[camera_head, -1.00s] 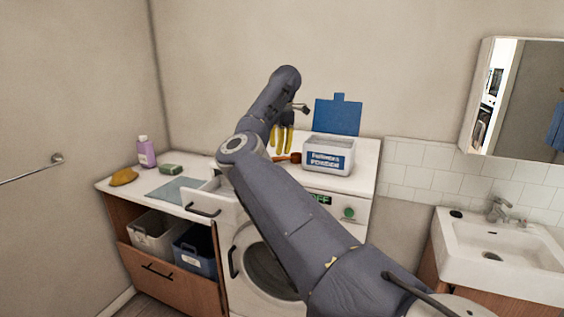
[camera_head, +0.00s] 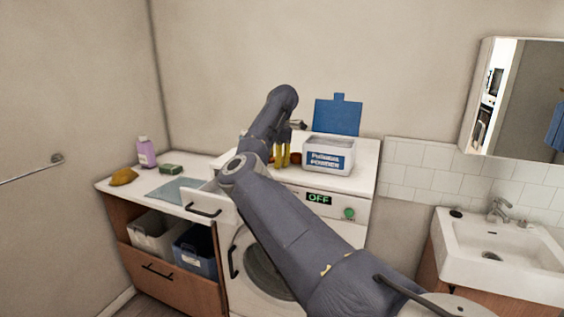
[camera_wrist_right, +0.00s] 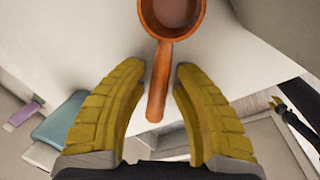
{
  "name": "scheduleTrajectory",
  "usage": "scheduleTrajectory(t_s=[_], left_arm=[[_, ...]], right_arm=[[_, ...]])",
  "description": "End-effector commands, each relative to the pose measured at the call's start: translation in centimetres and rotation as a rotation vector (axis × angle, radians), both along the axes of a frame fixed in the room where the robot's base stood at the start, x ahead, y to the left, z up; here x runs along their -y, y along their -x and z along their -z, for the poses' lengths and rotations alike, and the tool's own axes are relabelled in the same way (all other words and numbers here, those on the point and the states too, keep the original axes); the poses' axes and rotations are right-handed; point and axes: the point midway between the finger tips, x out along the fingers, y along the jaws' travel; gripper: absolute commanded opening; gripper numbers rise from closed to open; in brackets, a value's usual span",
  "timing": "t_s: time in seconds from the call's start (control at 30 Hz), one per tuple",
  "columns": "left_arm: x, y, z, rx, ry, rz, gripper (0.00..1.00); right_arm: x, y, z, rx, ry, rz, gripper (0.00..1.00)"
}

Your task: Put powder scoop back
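The orange-brown powder scoop (camera_wrist_right: 158,85) lies on the white washing machine top in the right wrist view, its handle pointing down between my fingers. In the head view only a small part of the scoop (camera_head: 296,158) shows beside the yellow fingers. My right gripper (camera_wrist_right: 158,90) is open, with a finger on each side of the handle and gaps on both sides. In the head view my right gripper (camera_head: 281,158) points down at the machine top. The white powder box (camera_head: 329,158) stands just right of it, its blue lid (camera_head: 337,116) open.
The washing machine (camera_head: 325,198) has an open detergent drawer (camera_head: 212,202) at its front left. A purple bottle (camera_head: 146,152), green sponge (camera_head: 171,169) and yellow cloth (camera_head: 124,177) are on the left counter. A sink (camera_head: 500,246) is at right.

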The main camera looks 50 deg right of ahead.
Motion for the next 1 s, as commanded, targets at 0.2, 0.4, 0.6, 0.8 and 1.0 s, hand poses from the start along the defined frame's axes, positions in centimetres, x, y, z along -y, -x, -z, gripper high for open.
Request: scheduleTrajectory(t_s=[0.2,0.4,0.6,0.8,1.0], left_arm=[[0.0,0.0,0.0,0.000,0.000,0.000,0.44],[0.0,0.0,0.0,0.000,0.000,0.000,0.44],[0.0,0.0,0.0,0.000,0.000,0.000,0.44],[0.0,0.0,0.0,0.000,0.000,0.000,0.44],[0.0,0.0,0.0,0.000,0.000,0.000,0.44]], right_arm=[[0.0,0.0,0.0,0.000,0.000,0.000,0.08],[0.0,0.0,0.0,0.000,0.000,0.000,0.00],[0.0,0.0,-0.1,0.000,0.000,0.000,0.00],[0.0,0.0,-0.8,0.001,0.000,-0.001,0.00],[0.0,-0.1,-3.1,0.003,0.000,-0.001,0.00]])
